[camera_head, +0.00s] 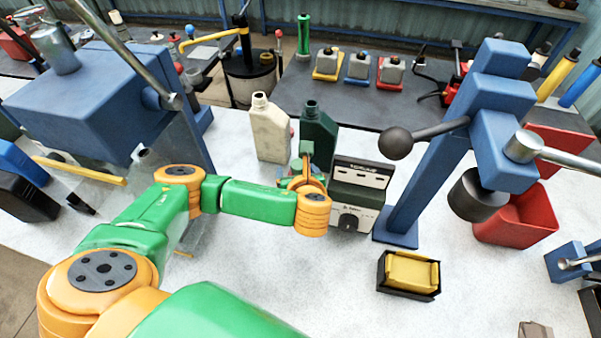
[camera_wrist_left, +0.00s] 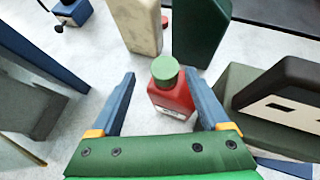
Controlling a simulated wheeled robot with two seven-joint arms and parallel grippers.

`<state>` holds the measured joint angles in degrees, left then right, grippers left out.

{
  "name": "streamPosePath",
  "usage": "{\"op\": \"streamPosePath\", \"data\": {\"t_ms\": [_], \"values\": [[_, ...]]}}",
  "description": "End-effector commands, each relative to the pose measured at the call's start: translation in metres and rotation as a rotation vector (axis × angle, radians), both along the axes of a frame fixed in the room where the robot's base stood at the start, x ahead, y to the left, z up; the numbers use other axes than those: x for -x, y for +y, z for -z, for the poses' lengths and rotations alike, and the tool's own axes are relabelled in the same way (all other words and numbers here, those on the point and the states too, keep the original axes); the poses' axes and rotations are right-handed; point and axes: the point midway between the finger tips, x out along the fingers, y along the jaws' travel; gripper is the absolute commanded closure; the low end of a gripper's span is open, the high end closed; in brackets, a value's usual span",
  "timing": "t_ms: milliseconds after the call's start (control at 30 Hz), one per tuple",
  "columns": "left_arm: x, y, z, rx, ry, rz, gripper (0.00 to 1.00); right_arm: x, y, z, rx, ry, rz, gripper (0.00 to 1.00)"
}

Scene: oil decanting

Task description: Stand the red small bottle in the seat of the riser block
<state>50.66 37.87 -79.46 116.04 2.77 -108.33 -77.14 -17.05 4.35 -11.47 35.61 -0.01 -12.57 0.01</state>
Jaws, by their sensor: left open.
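The red small bottle (camera_wrist_left: 172,100) has a green cap and stands upright on the pale bench in the left wrist view. My left gripper (camera_wrist_left: 160,78) is open, with one blue-grey finger on each side of the bottle and visible gaps between. In the head view my left arm reaches in to the gripper (camera_head: 306,180), which hides the bottle. I cannot pick out the riser block or its seat with certainty. My right gripper is not in view.
A cream jug (camera_head: 269,130) and a dark green jug (camera_head: 318,138) stand just behind the gripper. A grey meter box (camera_head: 358,190) is close on its right, then a blue press column (camera_head: 425,165). A black tray (camera_head: 408,292) holds a yellow block.

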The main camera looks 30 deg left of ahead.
Motion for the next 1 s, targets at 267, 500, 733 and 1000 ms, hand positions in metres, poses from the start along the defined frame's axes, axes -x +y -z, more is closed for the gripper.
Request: {"op": "streamPosePath", "data": {"t_ms": [267,500,733,1000], "values": [[-0.032,0.017,0.017,-0.004,0.0,-0.003,0.21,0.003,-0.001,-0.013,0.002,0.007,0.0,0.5],[-0.048,0.028,0.033,-0.001,-0.002,-0.001,0.21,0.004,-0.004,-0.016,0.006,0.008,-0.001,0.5],[-0.047,0.027,0.033,-0.001,-0.002,0.0,0.45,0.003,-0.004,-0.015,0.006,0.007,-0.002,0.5],[-0.047,0.027,0.033,-0.001,-0.001,0.0,1.0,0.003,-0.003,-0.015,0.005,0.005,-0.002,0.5]]}}
